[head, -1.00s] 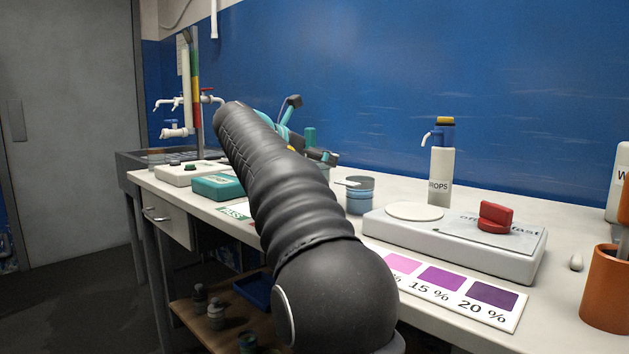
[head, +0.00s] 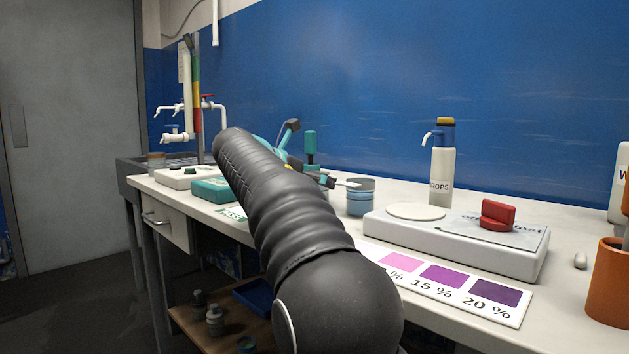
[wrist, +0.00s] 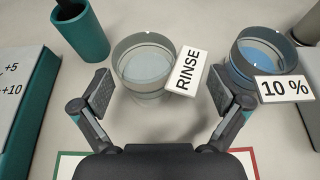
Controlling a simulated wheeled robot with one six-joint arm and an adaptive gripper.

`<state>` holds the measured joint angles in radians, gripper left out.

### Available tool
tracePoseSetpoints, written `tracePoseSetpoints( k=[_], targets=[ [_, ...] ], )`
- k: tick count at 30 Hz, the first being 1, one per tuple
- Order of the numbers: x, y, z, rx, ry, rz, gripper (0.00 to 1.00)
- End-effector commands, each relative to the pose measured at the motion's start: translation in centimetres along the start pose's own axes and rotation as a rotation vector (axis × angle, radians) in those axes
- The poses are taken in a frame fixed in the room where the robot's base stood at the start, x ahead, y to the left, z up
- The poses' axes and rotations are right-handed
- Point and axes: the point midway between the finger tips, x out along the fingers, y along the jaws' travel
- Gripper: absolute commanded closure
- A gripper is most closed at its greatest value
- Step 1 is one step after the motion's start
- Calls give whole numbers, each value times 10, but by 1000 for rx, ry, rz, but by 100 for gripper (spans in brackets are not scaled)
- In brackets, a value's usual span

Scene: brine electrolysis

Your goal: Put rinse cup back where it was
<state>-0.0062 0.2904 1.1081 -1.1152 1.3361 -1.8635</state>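The rinse cup (wrist: 143,68) is a clear, round cup with pale blue-grey liquid and a white RINSE tag (wrist: 187,71). It stands upright on the bench in the wrist view. My gripper (wrist: 160,90) is open, with one finger on each side of the cup's near part. A gap shows at the left finger; contact at the right finger, near the tag, is unclear. In the head view my arm hides the rinse cup, and only part of my gripper shows behind the arm.
A cup tagged 10 % (wrist: 262,57) stands close right of my right finger. A teal holder (wrist: 82,32) is at upper left, a teal-edged box (wrist: 22,100) at left. A red-and-green-edged card (wrist: 70,165) lies below. The stirrer plate (head: 455,240) is farther right.

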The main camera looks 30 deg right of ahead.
Motion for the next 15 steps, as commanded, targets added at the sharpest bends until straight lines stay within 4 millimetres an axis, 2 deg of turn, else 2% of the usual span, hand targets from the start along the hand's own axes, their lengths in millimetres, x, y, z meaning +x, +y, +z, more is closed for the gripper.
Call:
tracePoseSetpoints(
  k=[10,15],
  targets=[
    [-1,0,3,1,0,1,0],
    [-23,1,4,-1,0,3,0]
  ],
)
